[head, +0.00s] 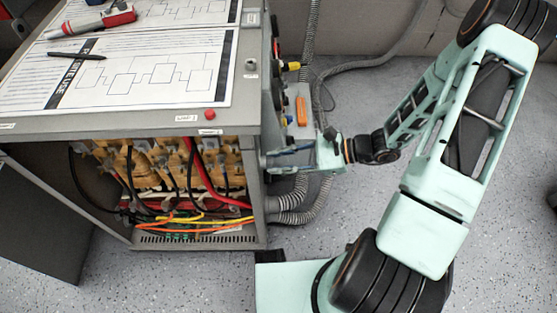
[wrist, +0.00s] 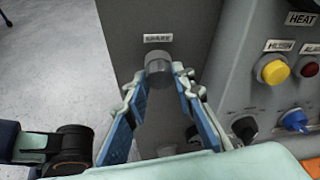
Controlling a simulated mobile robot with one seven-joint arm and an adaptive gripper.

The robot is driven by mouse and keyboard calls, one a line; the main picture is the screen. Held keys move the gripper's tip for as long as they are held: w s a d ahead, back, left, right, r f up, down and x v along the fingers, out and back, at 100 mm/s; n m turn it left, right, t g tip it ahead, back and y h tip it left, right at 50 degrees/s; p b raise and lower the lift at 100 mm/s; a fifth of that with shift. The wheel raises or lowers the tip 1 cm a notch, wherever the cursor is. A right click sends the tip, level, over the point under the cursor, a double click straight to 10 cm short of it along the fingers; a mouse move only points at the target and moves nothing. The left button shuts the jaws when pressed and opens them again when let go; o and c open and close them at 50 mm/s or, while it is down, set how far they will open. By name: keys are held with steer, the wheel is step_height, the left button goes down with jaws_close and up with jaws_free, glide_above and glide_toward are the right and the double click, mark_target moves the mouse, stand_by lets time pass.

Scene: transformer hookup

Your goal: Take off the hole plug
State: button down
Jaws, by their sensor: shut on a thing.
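The hole plug (wrist: 158,64) is a grey round cap on the cabinet's grey side panel, just below a label reading SPARE (wrist: 158,38) in the wrist view. My gripper (wrist: 160,84) has its two blue-padded fingers on either side of the plug and is shut on it. The plug appears to be at the panel; I cannot tell whether it is still seated in its hole. In the head view my gripper (head: 274,160) reaches the cabinet's right side, and the plug cannot be made out there.
The panel beside the plug carries a yellow button (wrist: 273,70), a red button (wrist: 309,68) and a blue knob (wrist: 294,119). The cabinet (head: 130,125) has an open front with wires inside. Grey hoses (head: 307,200) run below my gripper.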

steer(key=shift+d, duration=1.35)
steer(key=shift+s+d, duration=0.15)
steer(key=shift+d, duration=2.3)
